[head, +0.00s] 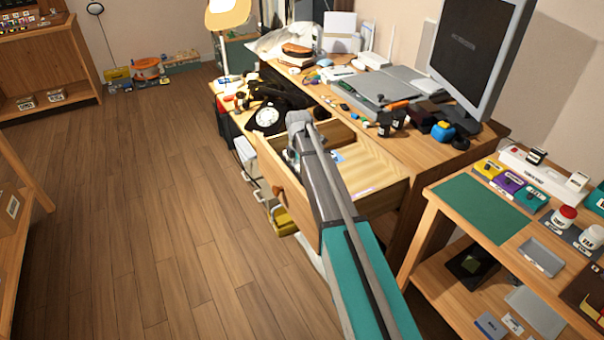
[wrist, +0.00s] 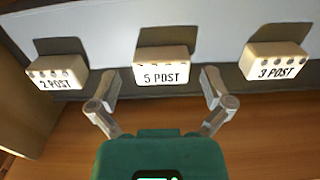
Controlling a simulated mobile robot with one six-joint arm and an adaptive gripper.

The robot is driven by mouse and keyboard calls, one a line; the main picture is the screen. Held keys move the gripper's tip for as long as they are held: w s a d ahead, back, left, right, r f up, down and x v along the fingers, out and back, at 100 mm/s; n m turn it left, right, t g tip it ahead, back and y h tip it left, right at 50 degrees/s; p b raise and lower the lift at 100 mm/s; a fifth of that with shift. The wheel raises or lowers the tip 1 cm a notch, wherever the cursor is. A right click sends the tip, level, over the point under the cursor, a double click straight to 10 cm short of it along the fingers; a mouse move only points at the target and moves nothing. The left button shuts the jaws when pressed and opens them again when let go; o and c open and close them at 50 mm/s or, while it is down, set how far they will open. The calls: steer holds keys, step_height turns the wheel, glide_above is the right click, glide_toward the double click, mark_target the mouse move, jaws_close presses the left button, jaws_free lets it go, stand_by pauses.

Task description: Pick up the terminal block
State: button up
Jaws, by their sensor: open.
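In the wrist view, three cream terminal blocks stand in a row: one marked 2 POST (wrist: 57,79) at left, one marked 5 POST (wrist: 162,68) in the middle, one marked 3 POST (wrist: 273,61) at right. My gripper (wrist: 160,82) is open and empty. Its two grey fingers point toward the 5 POST block, with one fingertip near each side of its lower edge. I cannot tell the depth between fingers and block. In the head view my arm reaches over the open drawer, and my gripper and the blocks cannot be made out.
The blocks rest along a pale panel (wrist: 215,42) above a brown wood surface (wrist: 270,125). In the head view, the open wooden drawer (head: 375,180) juts from the cluttered desk (head: 395,145). A side table with a green mat (head: 480,208) stands at right. The left floor is clear.

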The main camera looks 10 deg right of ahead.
stand_by(0.5)
steer(key=c, duration=1)
